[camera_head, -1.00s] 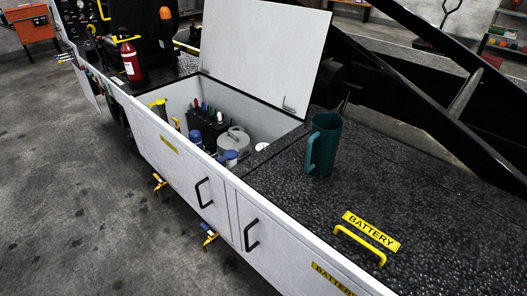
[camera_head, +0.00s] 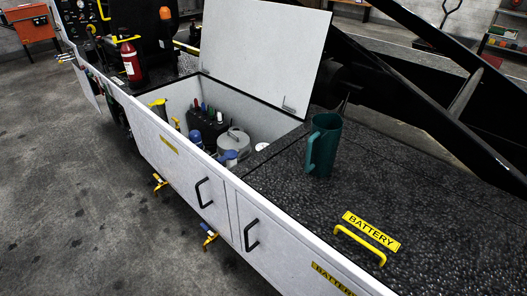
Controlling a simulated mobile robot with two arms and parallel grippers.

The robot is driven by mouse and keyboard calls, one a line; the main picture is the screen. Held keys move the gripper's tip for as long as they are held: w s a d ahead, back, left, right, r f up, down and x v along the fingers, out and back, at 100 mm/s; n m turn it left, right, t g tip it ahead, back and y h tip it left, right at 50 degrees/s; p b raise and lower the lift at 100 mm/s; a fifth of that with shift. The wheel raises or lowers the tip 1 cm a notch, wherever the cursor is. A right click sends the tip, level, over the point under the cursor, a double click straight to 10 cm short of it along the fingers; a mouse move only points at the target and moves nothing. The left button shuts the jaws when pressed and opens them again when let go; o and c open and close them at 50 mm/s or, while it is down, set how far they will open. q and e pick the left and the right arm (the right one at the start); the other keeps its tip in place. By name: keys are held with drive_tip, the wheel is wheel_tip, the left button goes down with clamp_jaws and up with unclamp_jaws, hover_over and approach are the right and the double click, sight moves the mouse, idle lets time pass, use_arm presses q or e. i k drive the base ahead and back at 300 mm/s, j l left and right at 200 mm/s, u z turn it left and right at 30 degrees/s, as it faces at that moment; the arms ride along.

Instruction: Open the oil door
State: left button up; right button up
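A white lid (camera_head: 262,48) stands raised at the back of an open compartment in the loader's side. I cannot read which panel is marked as the oil door. Inside the compartment are a dark rack with coloured tops (camera_head: 207,122), a grey can (camera_head: 234,141) and blue-capped items (camera_head: 197,137). The white front panel (camera_head: 180,166) below the opening is shut, with a black handle (camera_head: 204,192) and a small yellow label (camera_head: 169,144) too small to read. Neither of my grippers shows in the head view.
A green jug (camera_head: 322,146) stands on the black textured deck (camera_head: 420,190), right of the opening. The deck has a yellow handle (camera_head: 359,245) beside a BATTERY label (camera_head: 371,230). A red extinguisher (camera_head: 131,62) stands at the left. Dark floor (camera_head: 75,200) lies clear.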

sight(202, 187)
drive_tip(key=i+j+u, duration=0.15)
drive_tip(key=u, duration=0.3)
drive_tip(key=i+j+u, duration=0.15)
drive_tip(key=u, duration=0.3)
drive_tip(key=i+j+u, duration=0.2)
drive_tip(key=u, duration=0.2)
